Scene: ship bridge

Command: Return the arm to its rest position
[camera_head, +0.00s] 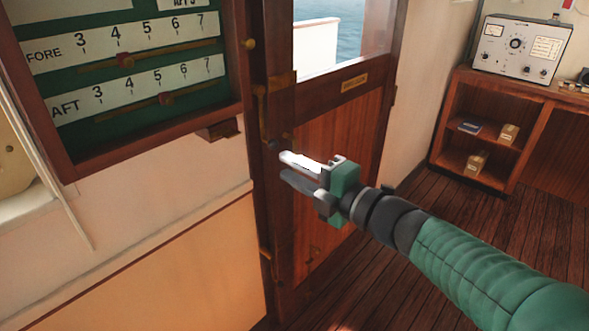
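My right arm (470,268) comes in from the lower right and reaches out toward the wooden door. Its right gripper (285,167) is in front of the door edge and frame. Its two fingers, one bright white and one dark grey, are apart with a narrow gap and nothing is seen between them. Whether the fingertips touch the door or frame cannot be told. My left gripper is not in view.
A wooden-framed board (140,98) with FORE and AFT scales hangs at upper left. The wooden door (350,130) has a window onto water. A shelf unit (450,125) at right bears a grey instrument box (521,48). Plank floor (400,290) lies open between door and shelf.

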